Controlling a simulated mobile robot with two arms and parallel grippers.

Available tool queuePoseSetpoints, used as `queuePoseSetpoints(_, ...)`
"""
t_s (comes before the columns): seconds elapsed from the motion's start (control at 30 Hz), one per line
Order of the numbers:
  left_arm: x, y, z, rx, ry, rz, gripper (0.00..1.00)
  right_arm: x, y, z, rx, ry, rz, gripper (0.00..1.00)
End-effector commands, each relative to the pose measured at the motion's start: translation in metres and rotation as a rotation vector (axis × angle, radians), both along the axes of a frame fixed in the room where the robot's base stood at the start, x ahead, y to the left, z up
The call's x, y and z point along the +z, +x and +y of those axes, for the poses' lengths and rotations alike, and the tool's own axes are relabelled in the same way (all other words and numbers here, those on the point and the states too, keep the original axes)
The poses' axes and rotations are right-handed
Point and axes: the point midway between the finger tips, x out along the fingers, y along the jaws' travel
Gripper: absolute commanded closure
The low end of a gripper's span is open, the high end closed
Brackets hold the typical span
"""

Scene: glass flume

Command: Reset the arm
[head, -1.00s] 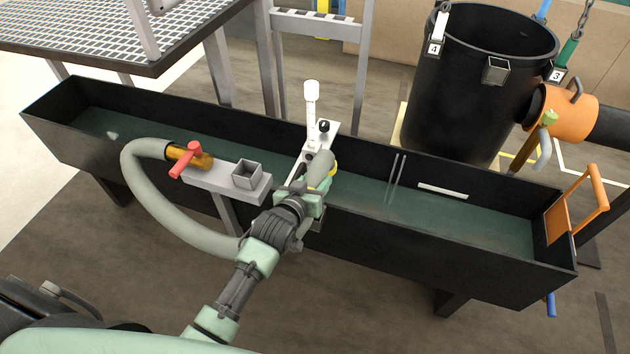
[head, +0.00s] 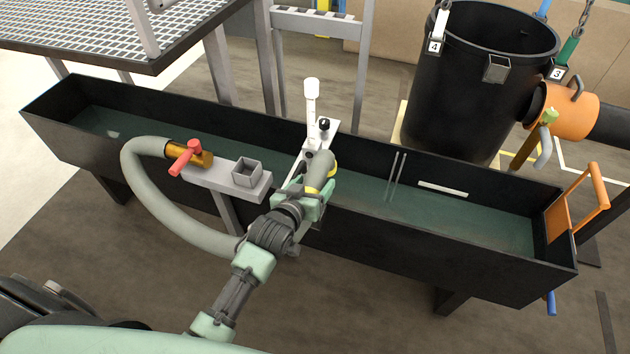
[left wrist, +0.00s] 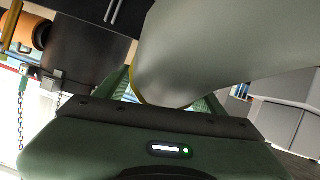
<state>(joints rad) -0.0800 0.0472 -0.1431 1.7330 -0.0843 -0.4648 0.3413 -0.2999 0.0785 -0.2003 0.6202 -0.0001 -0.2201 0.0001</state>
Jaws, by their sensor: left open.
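My left arm reaches in from the lower left in the head view. Its left gripper (head: 322,186) is open over the near wall of the long flume (head: 420,262), beside a grey rounded piece (head: 318,164) with a yellow band. The fingertips are partly hidden by the gripper's own body. In the left wrist view the grey piece (left wrist: 215,50) fills the space in front of and between the green fingers (left wrist: 165,97). I cannot tell if they touch it. My right gripper is not in view.
A white-topped gauge (head: 312,105) stands on a white bracket across the flume, just beyond the gripper. A grey hose (head: 165,212) with a red-handled valve (head: 186,158) lies to the left. A black tank (head: 470,100) stands behind. An orange gate handle (head: 598,190) is at the right end.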

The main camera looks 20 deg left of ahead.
Motion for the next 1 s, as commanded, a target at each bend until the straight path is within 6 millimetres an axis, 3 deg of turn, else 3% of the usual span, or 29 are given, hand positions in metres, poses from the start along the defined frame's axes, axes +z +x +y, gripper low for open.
queuePoseSetpoints(0.3, 0.021, -0.048, 0.005, 0.001, -0.001, -0.003, 0.31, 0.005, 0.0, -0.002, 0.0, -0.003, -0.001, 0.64)
queuePoseSetpoints(0.57, 0.025, -0.057, 0.006, 0.001, 0.0, -0.004, 0.31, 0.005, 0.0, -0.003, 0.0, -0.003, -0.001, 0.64)
queuePoseSetpoints(0.67, 0.019, -0.058, 0.005, -0.002, 0.003, 0.008, 0.31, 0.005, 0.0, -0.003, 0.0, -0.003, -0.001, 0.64)
queuePoseSetpoints(0.77, -0.01, -0.064, 0.005, -0.011, 0.02, 0.058, 0.31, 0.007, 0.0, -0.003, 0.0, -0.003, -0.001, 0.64)
queuePoseSetpoints(0.83, -0.045, -0.073, 0.004, -0.023, 0.04, 0.12, 0.31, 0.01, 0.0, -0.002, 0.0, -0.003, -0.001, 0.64)
queuePoseSetpoints(1.0, -0.159, -0.124, 0.007, -0.069, 0.109, 0.33, 0.31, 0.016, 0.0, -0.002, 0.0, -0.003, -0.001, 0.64)
